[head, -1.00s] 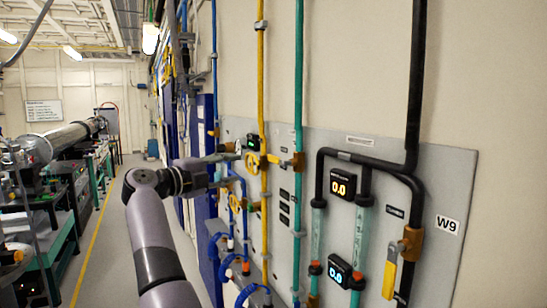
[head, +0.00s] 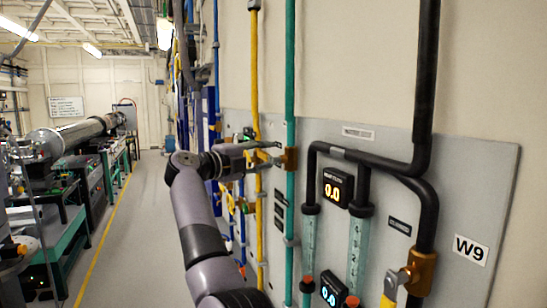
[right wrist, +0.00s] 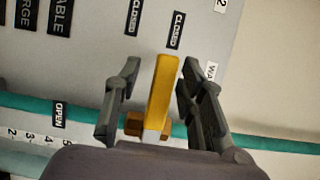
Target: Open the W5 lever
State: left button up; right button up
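A yellow lever handle (right wrist: 163,88) shows in the right wrist view, on a brass valve body (right wrist: 135,124) on a teal pipe (right wrist: 85,110). A label beside it starts with W; its number is hidden. My right gripper (right wrist: 158,66) is open, with one finger on each side of the lever and a visible gap to each. In the head view, the right gripper (head: 270,153) is at the brass valve (head: 290,159) on the teal pipe (head: 290,70); the lever there is not clearly seen. My left gripper is not in view.
A W9 label (head: 471,249) and another brass valve (head: 422,273) with a yellow-ended lever are at the right of the grey panel. A yellow pipe (head: 255,70) runs left of the teal one. Black pipes and displays (head: 334,188) lie right. The aisle floor (head: 130,230) is clear.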

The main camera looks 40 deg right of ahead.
jog(key=shift+d, duration=0.15)
jog(key=shift+a+r, duration=0.1)
jog(key=shift+a, duration=0.15)
jog(key=shift+c, duration=0.7)
jog(key=shift+d, duration=0.1)
grip_shut()
